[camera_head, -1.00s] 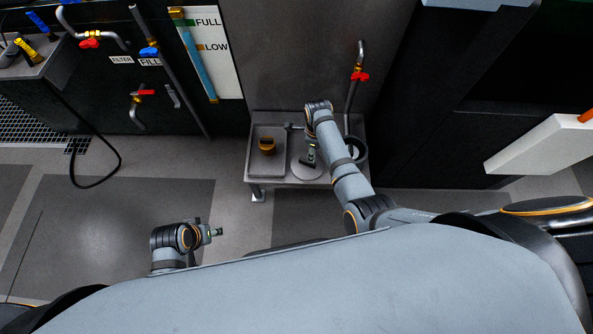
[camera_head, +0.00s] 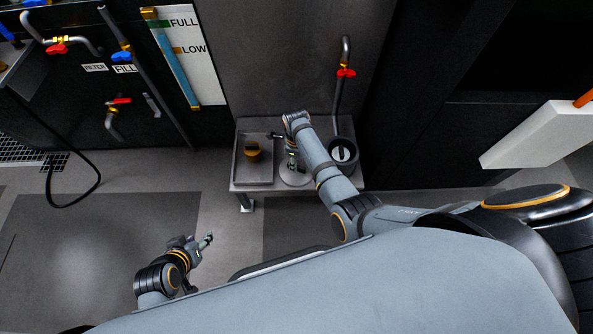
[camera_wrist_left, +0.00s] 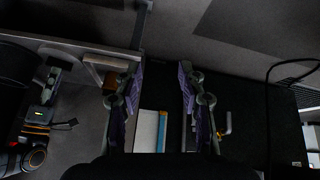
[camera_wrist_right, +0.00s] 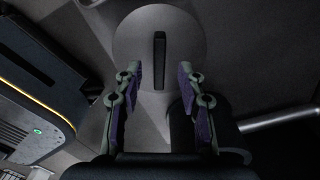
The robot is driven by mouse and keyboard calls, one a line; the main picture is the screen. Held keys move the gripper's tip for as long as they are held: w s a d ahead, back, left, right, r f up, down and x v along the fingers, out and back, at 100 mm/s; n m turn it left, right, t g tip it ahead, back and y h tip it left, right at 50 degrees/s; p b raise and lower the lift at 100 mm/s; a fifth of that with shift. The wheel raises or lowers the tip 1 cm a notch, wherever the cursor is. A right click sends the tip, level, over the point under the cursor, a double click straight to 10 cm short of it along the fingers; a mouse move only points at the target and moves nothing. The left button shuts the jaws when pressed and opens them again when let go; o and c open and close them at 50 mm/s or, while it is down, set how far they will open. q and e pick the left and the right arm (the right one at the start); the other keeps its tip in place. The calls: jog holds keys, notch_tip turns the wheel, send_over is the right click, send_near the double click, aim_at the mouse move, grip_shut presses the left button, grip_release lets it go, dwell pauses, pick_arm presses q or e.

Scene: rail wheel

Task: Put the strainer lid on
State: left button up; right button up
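The strainer lid (camera_head: 296,178) is a round grey disc on the low bench, partly hidden by my right arm. In the right wrist view the lid (camera_wrist_right: 185,45) shows a dark upright bar handle (camera_wrist_right: 159,62) at its middle. My right gripper (camera_wrist_right: 160,80) is open above the lid, its fingertips apart near the handle's lower end. A dark round strainer body (camera_head: 342,154) stands right of the lid, open on top, with a pale bar-like shape inside. My left gripper (camera_head: 207,240) is over the floor, away from the bench. In the left wrist view its fingers (camera_wrist_left: 160,78) are apart and empty.
A shallow grey tray (camera_head: 240,175) left of the lid holds a brass-coloured part (camera_head: 253,150). A pipe with a red valve handle (camera_head: 346,73) rises behind the strainer body. A white slab (camera_head: 530,137) juts in at right.

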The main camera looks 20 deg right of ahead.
aim_at(303, 176)
notch_tip(303, 176, down, 2)
jog(key=shift+s+b, duration=0.1)
jog(key=shift+b, duration=0.35)
jog(key=shift+f, duration=0.45)
pick_arm(q)
jog(key=w+a+r+t, duration=0.1)
jog(key=w+r+t, duration=0.6)
jog(key=w+r, duration=0.4)
pick_arm(e)
grip_shut()
pick_arm(q)
jog(key=shift+w, duration=0.1)
